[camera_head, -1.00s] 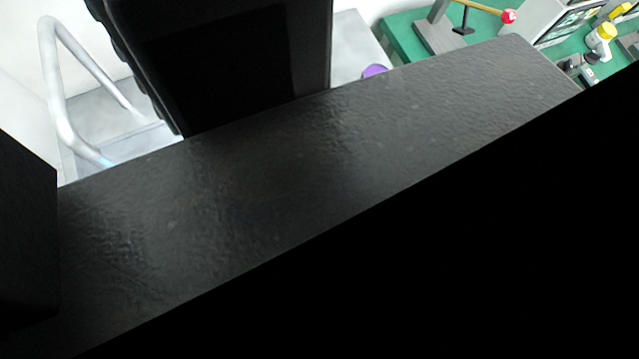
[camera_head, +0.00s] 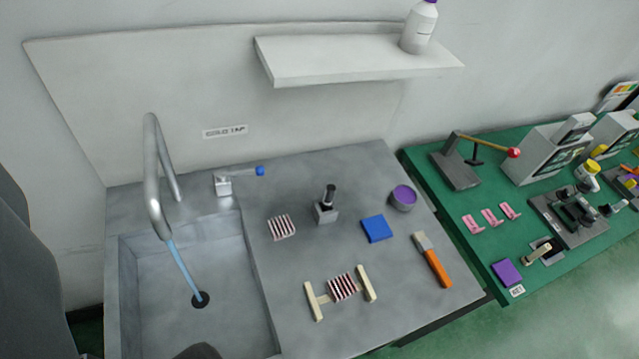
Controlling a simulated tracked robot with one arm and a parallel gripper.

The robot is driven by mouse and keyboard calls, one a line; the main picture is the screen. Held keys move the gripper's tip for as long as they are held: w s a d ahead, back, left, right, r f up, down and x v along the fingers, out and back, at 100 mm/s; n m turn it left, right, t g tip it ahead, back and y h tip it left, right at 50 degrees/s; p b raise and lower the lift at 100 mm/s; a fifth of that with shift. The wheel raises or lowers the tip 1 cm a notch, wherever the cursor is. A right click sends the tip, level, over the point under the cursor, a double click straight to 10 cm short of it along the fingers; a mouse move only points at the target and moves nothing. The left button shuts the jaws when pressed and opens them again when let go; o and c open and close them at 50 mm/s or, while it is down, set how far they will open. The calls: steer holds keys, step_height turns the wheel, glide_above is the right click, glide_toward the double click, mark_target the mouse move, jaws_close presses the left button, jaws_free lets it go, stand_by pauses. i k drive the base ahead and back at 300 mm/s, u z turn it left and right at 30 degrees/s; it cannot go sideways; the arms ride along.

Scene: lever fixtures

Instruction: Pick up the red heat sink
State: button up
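A striped block with dark red and white fins (camera_head: 342,287), which looks like the red heat sink, sits between two pale wooden bars (camera_head: 314,301) near the front of the grey counter. A second finned block (camera_head: 281,227), paler with dark stripes, lies further back and to the left. At this size I cannot tell its base colour well. Both stand clear with nothing over them. My gripper's fingers do not show; only dark parts, likely mine, show at the left edge and bottom edge.
A sink (camera_head: 197,280) with running water takes up the counter's left side. A black-handled fixture (camera_head: 326,206), blue pad (camera_head: 377,229), purple-topped cup (camera_head: 403,198) and orange-handled tool (camera_head: 433,261) stand nearby. A shelf (camera_head: 350,58) hangs above. A green table (camera_head: 470,190) stands right.

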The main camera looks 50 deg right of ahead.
mark_target(343, 288)
steer(key=k, duration=1.2)
steer(key=z, duration=0.7)
steer(key=i, duration=1)
steer(key=u, duration=0.05)
